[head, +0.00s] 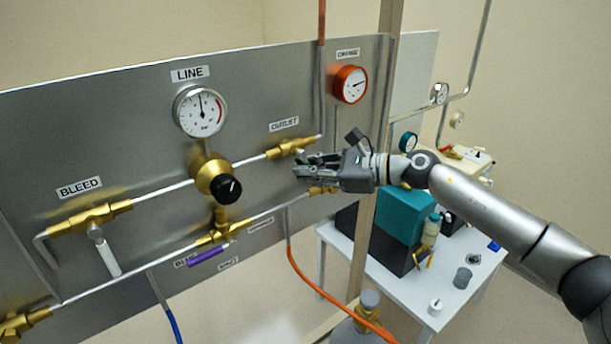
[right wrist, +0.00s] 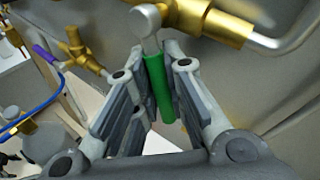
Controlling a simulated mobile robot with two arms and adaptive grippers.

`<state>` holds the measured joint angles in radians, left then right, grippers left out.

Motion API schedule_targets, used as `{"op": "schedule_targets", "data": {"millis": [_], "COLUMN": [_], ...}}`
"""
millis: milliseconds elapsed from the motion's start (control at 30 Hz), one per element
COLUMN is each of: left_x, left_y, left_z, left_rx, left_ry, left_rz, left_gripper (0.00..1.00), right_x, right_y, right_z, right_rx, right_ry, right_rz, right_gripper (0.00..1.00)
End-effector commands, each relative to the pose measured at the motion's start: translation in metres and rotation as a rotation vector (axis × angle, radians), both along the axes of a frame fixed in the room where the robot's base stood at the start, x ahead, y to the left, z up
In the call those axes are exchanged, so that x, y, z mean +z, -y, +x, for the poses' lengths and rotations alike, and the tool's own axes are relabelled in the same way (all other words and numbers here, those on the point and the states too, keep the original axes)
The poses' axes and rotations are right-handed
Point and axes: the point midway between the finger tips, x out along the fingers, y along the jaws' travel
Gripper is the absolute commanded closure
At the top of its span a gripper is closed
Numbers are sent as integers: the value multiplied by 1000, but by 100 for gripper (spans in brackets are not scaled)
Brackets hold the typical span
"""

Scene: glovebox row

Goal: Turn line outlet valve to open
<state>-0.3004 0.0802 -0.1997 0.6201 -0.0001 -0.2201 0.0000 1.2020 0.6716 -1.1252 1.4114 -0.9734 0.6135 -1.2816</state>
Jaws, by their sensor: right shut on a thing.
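The line outlet valve (head: 287,148) is a brass body in the pipe under the OUTLET label (head: 284,124), right of the black-knobbed regulator (head: 218,182). Its green handle (right wrist: 158,85) hangs from a silver stem in the right wrist view, at a steep angle to the brass body (right wrist: 218,24). My right gripper (head: 303,167) reaches in from the right at the valve. In the right wrist view its fingers (right wrist: 160,92) are shut on the green handle, one on each side. In the head view the fingers hide most of the handle. My left gripper is out of view.
The LINE gauge (head: 201,111) and orange-rimmed gauge (head: 350,84) are on the panel. The BLEED valve (head: 93,220) has a white handle; a purple-handled valve (head: 206,256) sits below the regulator. A post (head: 362,240) and white table (head: 458,275) stand at right.

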Motion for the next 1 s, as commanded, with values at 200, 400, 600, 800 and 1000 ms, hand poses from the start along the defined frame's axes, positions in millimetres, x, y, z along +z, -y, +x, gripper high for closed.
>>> {"op": "schedule_targets", "data": {"millis": [200,400,600,800,1000], "left_x": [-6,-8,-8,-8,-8], "left_y": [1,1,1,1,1], "left_z": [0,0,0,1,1], "left_rx": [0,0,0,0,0], "left_ry": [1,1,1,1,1], "left_rz": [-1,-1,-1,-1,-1], "left_gripper": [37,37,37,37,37], "right_x": [3,4,5,5,5], "right_y": [5,7,7,8,7], "right_z": [3,4,5,5,5], "right_rx": [-1,-1,0,0,0], "right_ry": [70,105,116,117,116], "right_rz": [-103,-156,-175,-175,-175], "right_gripper": [100,100,100,100,78]}}
